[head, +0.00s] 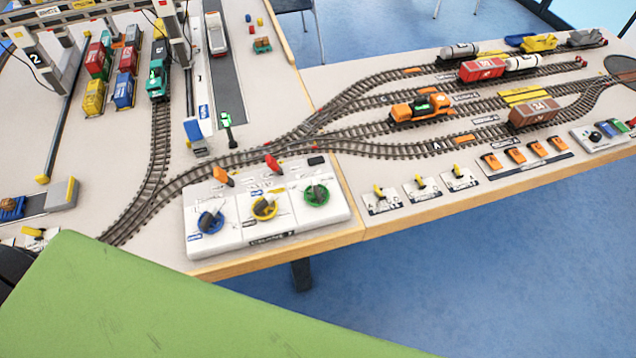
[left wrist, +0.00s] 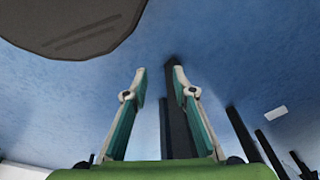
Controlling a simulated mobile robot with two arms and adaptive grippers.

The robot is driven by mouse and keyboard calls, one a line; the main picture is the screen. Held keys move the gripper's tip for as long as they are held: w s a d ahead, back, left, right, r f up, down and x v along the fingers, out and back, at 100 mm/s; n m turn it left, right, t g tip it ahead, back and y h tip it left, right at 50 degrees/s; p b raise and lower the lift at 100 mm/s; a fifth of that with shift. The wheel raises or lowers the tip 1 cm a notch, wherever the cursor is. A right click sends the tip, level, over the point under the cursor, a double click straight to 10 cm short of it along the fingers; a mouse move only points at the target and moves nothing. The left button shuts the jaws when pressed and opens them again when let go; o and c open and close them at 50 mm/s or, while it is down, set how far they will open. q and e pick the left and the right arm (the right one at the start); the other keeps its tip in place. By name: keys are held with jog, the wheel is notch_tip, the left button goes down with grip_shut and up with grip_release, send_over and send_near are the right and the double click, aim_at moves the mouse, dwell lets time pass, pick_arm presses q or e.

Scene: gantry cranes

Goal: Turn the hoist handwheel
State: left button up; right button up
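A white crane control panel (head: 254,236) lies at the table's front edge in the head view. It carries a blue handwheel (head: 210,221), a yellow handwheel (head: 265,208) and a green handwheel (head: 316,194). Their labels are too small to read, so I cannot tell which one is the hoist's. My left gripper (left wrist: 160,75) shows only in the left wrist view. Its two fingers stand apart with nothing between them, over blue floor and away from the panel. My right gripper is in neither view.
An orange lever (head: 222,176) and a red lever (head: 272,163) stand at the panel's rear. Yellow switch levers and an orange button row line the right table's front. Trains stand on the tracks (head: 155,150). My green body part covers the lower left.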

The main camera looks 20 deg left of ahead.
pick_arm(q)
jog(key=w+d+r+m+t, duration=0.1)
jog(key=w+r, duration=0.2)
jog(key=r, duration=0.7)
jog(key=w+d+r+h, duration=0.1)
jog(key=w+r, duration=0.2)
jog(key=r, duration=0.7)
jog(key=w+d+r+m+t, duration=0.15)
jog(key=w+r, duration=0.25)
jog(key=r, duration=0.6)
jog(key=w+d+r+m+g+h, duration=0.1)
jog(key=w+d+r+m, duration=0.3)
jog(key=w+d+m, duration=0.15)
jog(key=w+d+r+m+g+h, duration=0.1)
jog(key=w+d+r+m+h, duration=0.1)
jog(key=w+d+r+m, duration=0.35)
jog(key=m+g+y, duration=0.3)
jog(key=m+y, duration=0.1)
jog(key=m, duration=0.9)
send_near(317, 188)
jog(key=shift+t, duration=0.25)
jog(key=f+p, duration=0.1)
jog(key=f, duration=0.3)
jog(key=f+p, duration=0.1)
jog(key=f, duration=0.3)
jog(key=shift+s+f, duration=0.2)
jog(key=shift+f, duration=0.1)
jog(key=shift+d, duration=0.1)
